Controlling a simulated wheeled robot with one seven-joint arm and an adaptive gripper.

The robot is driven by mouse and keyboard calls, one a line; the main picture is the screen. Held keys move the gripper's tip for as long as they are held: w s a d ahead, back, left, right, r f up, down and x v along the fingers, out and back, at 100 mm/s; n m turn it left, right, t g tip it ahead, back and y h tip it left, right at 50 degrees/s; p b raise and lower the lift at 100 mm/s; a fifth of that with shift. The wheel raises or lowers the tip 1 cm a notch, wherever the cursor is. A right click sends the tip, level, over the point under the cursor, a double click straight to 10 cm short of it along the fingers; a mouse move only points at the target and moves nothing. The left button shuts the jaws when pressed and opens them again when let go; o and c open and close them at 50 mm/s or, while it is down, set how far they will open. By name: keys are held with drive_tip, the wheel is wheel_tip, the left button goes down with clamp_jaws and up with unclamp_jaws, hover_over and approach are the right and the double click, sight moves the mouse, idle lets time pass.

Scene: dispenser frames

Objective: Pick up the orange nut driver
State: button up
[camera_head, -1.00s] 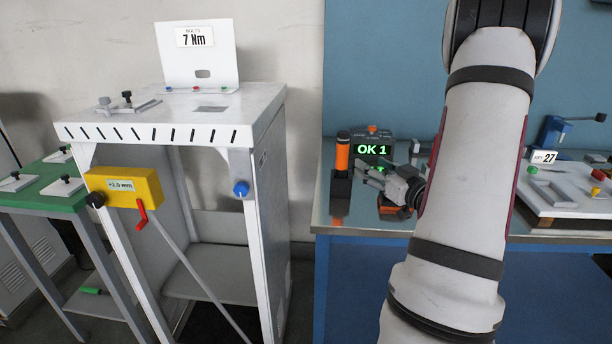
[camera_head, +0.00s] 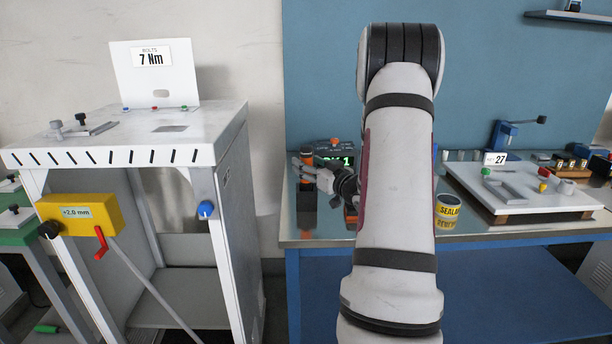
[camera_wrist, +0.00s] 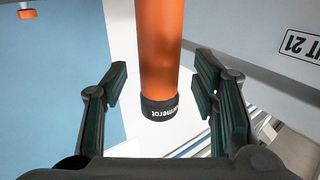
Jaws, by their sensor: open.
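The orange nut driver (camera_head: 307,155) stands upright at the left end of the bench, partly hidden by my gripper (camera_head: 305,172) in the head view. In the wrist view the orange nut driver (camera_wrist: 160,45) is a smooth orange cylinder with a black lettered collar at its lower visible end. My gripper (camera_wrist: 160,75) is open there, with one dark-padded finger on each side of the driver. A gap shows between the driver and each finger. The driver's other end runs out of the wrist view.
A display box (camera_head: 337,153) with green digits stands just behind the driver. A sealant can (camera_head: 447,209) and a white fixture board (camera_head: 520,203) are to the right, beyond my arm. A white stand (camera_head: 225,150) is to the left, across a gap.

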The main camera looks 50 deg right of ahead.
drive_tip(key=shift+x, duration=0.95)
clamp_jaws()
drive_tip(key=shift+r, duration=0.1)
